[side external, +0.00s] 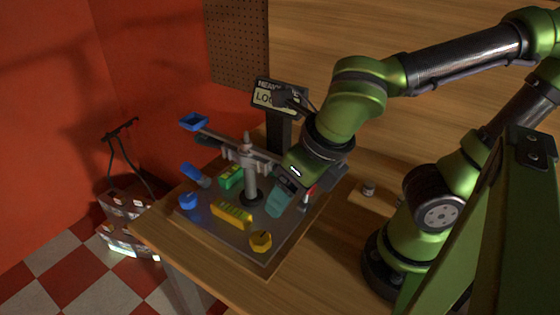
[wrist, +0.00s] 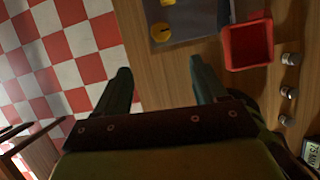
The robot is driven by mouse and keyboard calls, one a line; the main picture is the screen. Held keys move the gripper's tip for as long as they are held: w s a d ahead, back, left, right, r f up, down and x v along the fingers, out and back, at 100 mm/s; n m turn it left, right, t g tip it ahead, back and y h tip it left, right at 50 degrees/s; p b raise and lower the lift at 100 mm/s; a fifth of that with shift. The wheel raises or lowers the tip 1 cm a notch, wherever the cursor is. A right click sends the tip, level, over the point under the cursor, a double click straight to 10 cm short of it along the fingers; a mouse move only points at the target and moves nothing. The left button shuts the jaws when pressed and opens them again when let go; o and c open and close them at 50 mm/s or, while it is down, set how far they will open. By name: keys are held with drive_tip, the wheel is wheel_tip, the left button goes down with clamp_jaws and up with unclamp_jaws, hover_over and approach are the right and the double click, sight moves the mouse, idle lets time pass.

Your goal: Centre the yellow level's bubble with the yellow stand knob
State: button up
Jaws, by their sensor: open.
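The yellow level (side external: 231,215) lies on the grey stand plate (side external: 215,233), left of the yellow stand knob (side external: 261,241) in the side view. Its bubble is too small to make out. The yellow knob stands at the plate's near corner and also shows in the wrist view (wrist: 161,32), ahead of my fingers. A bit of yellow shows at that view's top edge, too cut off to name. My gripper (side external: 278,203) is above the plate, behind and right of the knob in the side view. In the wrist view its two fingers (wrist: 163,80) are apart with nothing between them.
A post with a crossbar (side external: 245,160), a green level (side external: 230,177) and blue knobs (side external: 189,201) share the plate. A red tray (wrist: 248,45) and several metal weights (wrist: 290,60) are to the right in the wrist view. A display (side external: 278,97) stands behind.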

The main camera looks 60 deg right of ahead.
approach(260, 238)
drive_tip(key=shift+n, duration=0.4)
drive_tip(key=x, duration=0.6)
drive_tip(key=shift+x, duration=1.25)
drive_tip(key=c, duration=1.1)
drive_tip(key=shift+o, duration=0.2)
